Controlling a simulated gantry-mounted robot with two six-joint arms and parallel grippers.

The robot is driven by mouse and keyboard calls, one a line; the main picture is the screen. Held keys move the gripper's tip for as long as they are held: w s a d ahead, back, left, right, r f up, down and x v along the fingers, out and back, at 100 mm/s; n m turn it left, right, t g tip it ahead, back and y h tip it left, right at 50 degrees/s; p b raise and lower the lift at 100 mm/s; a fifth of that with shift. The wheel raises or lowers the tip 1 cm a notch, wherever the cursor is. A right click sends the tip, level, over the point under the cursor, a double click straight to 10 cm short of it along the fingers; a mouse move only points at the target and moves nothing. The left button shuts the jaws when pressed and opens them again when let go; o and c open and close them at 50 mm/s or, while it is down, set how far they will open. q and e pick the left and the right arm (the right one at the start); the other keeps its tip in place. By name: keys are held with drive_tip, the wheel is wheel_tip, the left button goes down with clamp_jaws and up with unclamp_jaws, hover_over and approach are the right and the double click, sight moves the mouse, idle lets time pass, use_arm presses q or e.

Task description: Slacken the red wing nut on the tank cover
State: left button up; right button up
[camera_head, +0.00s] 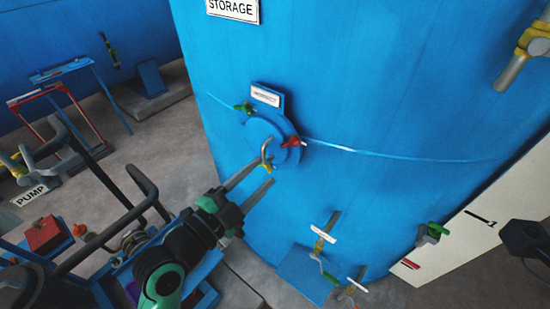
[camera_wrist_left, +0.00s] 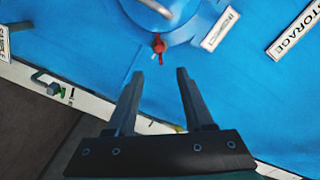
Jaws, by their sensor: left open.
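The round blue tank cover (camera_head: 262,133) sits on the side of the big blue tank. The red wing nut (camera_head: 293,142) is on its right edge in the head view. In the wrist view the red wing nut (camera_wrist_left: 158,44) is at the cover's lower rim. A green wing nut (camera_head: 244,107) and a yellow one (camera_head: 267,170) are also on the cover's edge. My left gripper (camera_head: 264,172) is open and empty, below the cover. In the wrist view its fingertips (camera_wrist_left: 160,72) are apart, with the red nut beyond the gap and not between them.
A metal handle (camera_head: 266,151) stands out from the cover. A small label plate (camera_head: 266,96) is above it. Valves (camera_head: 324,238) stick out low on the tank. A blue cart with black handles (camera_head: 125,235) stands at the left. A white panel (camera_head: 470,230) is at the right.

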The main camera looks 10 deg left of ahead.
sight(294, 143)
use_arm(q)
drive_tip(key=x, duration=1)
drive_tip(key=shift+w+d, duration=0.2)
drive_tip(key=shift+w, duration=0.05)
clamp_jaws()
